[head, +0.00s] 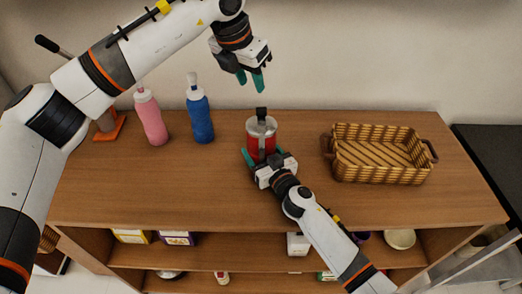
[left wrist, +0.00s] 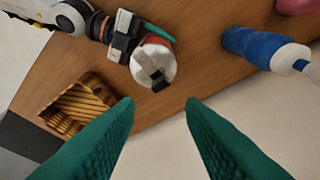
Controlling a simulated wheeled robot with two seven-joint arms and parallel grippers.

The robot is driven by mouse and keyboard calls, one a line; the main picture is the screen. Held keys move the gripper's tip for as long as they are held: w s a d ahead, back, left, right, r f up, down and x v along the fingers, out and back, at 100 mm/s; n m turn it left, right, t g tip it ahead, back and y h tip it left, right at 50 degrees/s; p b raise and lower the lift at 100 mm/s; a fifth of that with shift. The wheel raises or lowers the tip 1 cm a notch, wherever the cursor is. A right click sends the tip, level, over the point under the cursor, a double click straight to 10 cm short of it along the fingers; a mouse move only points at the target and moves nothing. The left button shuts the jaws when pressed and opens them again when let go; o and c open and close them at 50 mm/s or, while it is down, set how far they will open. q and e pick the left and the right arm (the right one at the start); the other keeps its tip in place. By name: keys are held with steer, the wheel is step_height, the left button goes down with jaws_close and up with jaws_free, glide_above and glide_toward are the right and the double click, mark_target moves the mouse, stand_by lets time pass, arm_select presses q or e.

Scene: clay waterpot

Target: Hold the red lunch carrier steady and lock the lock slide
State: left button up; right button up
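The red lunch carrier (head: 262,143) stands upright on the wooden counter, with a silver lid and a dark upright piece (head: 261,113) on top. I cannot tell the lock slide's position. In the left wrist view the carrier's silver top (left wrist: 150,62) shows ahead of my fingers, up and left of the gap. My right gripper (head: 263,155) reaches in from the front, its green fingers on both sides of the carrier's body, seemingly closed on it. My left gripper (head: 250,80) hangs above and behind the carrier, open and empty, fingers pointing down; its fingers spread wide in the wrist view (left wrist: 160,105).
A pink bottle (head: 151,117) and a blue bottle (head: 199,115) stand left of the carrier. A wicker basket (head: 380,173) sits to its right. The wall is close behind the counter (head: 200,195). The counter is clear at the front left.

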steer(key=shift+c, duration=1.4)
arm_select(q)
steer(key=c, duration=0.5)
arm_select(e)
steer(key=shift+c, duration=0.2)
arm_select(q)
steer(key=shift+w+m, duration=0.15)
steer(key=shift+m, duration=0.35)
jaws_close()
steer(key=w+m, duration=0.1)
steer(key=m, duration=0.8)
steer(key=w+d+m+y, duration=0.1)
steer(key=w+m, duration=0.1)
steer(key=m, duration=0.7)
steer(key=w+d+m+y, duration=0.1)
steer(key=w+m, duration=0.1)
steer(key=m, duration=0.7)
steer(key=shift+w+d+r+t, duration=0.1)
steer(key=shift+d+r+t, duration=0.05)
steer(key=shift+r+t, duration=0.15)
